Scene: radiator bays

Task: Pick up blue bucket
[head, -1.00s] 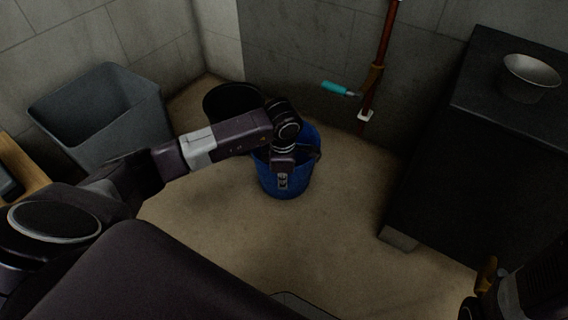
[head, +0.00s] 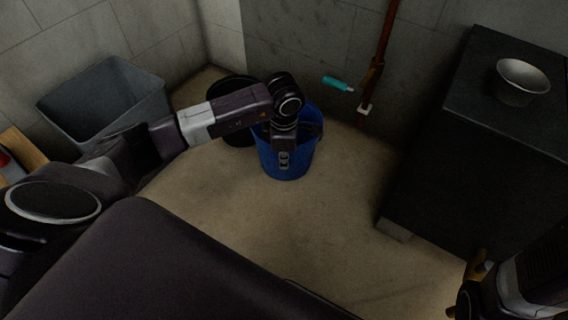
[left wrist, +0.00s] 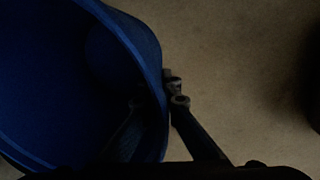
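The blue bucket (head: 287,165) is in the middle of the head view, upright. My left gripper (head: 284,148) reaches down over it from above, and its fingertips are hidden there. In the left wrist view the bucket (left wrist: 125,35) fills the left side, with its open mouth towards the camera. My left gripper (left wrist: 160,97) straddles the bucket's wall, one dim finger inside and one outside. It appears shut on the wall at the rim. I cannot tell whether the bucket is clear of the floor.
A black bucket (head: 236,137) stands just behind the blue one, partly hidden by my arm. A grey bin (head: 95,112) is at left. A dark cabinet (head: 455,185) with a metal bowl (head: 522,80) stands right.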

